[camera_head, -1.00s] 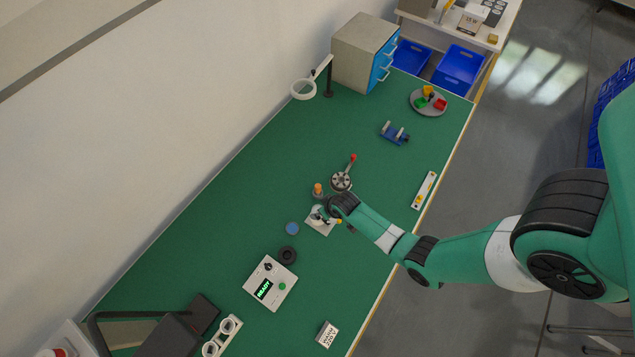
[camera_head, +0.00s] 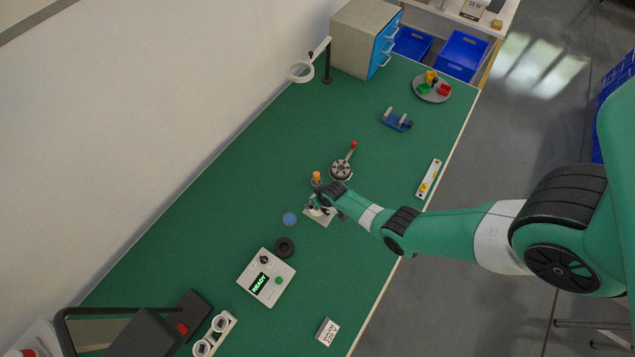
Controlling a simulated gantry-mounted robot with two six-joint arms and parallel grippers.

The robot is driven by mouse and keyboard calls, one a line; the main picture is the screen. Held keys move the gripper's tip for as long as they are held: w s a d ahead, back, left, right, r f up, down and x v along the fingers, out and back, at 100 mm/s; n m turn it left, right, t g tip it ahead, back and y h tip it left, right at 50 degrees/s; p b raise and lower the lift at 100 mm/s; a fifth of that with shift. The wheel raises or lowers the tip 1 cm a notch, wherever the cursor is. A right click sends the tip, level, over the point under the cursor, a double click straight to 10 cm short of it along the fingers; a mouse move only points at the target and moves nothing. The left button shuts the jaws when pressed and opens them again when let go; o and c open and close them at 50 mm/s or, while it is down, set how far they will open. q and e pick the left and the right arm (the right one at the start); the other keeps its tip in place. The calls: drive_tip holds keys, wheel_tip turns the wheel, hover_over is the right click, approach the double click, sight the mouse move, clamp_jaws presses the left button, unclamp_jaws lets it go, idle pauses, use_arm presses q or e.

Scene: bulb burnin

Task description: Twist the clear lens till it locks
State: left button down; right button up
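My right gripper (camera_head: 317,207), on the arm coming in from the right, is low over a small white plate (camera_head: 322,221) near the middle of the green table. The wrist and fingers cover most of what stands on the plate. I cannot make out the clear lens there, nor whether the fingers touch or hold anything. My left gripper is not in view.
A blue disc (camera_head: 290,219) and a black ring (camera_head: 285,247) lie left of the plate. An orange-topped piece (camera_head: 316,178) and a round metal fixture with a red-knobbed lever (camera_head: 341,170) stand just behind. A control box (camera_head: 266,277) reads READY.

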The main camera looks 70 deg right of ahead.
drive_tip(key=c, duration=1.4)
drive_tip(key=shift+w+f+m+h+b, duration=0.1)
drive_tip(key=shift+m+h+b, duration=0.3)
drive_tip(key=shift+m, duration=0.7)
drive_tip(key=shift+m+g, duration=0.3)
drive_tip(key=shift+m, duration=0.1)
